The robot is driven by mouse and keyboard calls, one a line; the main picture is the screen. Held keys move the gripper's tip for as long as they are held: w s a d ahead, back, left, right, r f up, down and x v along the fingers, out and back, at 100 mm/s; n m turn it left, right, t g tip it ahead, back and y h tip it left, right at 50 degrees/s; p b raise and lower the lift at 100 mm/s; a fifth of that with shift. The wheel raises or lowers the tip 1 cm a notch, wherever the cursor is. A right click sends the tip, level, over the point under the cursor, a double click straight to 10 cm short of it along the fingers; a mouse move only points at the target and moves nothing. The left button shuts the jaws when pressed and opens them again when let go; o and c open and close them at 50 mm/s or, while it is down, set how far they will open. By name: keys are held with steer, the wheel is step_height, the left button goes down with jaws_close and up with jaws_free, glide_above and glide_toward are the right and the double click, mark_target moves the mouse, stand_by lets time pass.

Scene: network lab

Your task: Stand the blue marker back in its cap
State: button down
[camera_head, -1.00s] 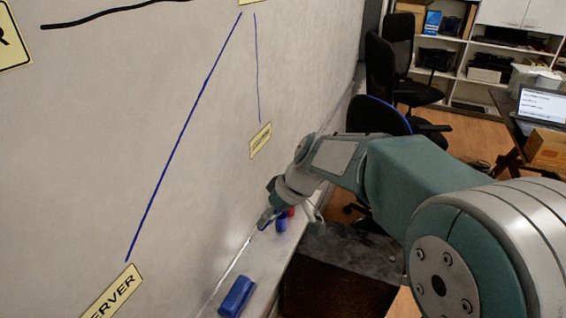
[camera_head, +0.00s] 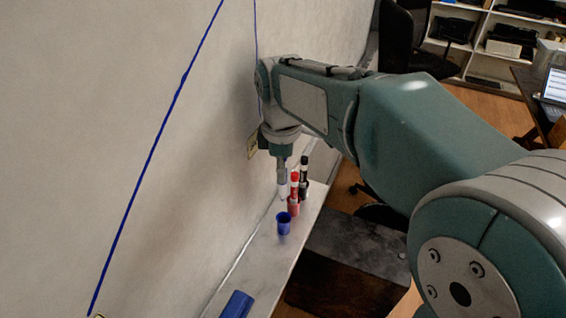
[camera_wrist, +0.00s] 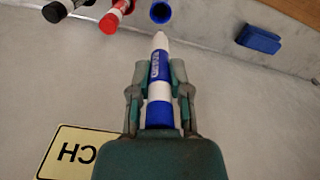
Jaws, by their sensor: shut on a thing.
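My gripper (camera_head: 283,168) points down beside the whiteboard and is shut on the blue marker (camera_head: 283,189). In the wrist view, the marker (camera_wrist: 158,72) is white with blue bands and sits between both fingers (camera_wrist: 160,88), its pale tip pointing away from my palm. The blue cap (camera_head: 284,226) stands on the tray with its mouth up, below the marker tip. The wrist view shows the cap's open mouth (camera_wrist: 160,12) just past the tip, with a small gap between them.
A red marker (camera_head: 294,195) and a black marker (camera_head: 304,178) stand upright close behind the cap. A blue eraser (camera_head: 237,305) lies nearer on the tray (camera_head: 262,262). The whiteboard (camera_head: 190,160) rises along the tray's left side.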

mark_target(283, 198)
steer(key=shift+d+f, duration=0.2)
steer(key=shift+f, duration=5)
steer(key=shift+c, duration=2.4)
jaws_free()
step_height(283, 198, up, 12)
steer(key=shift+a+f, duration=0.1)
steer(key=shift+a, duration=0.05)
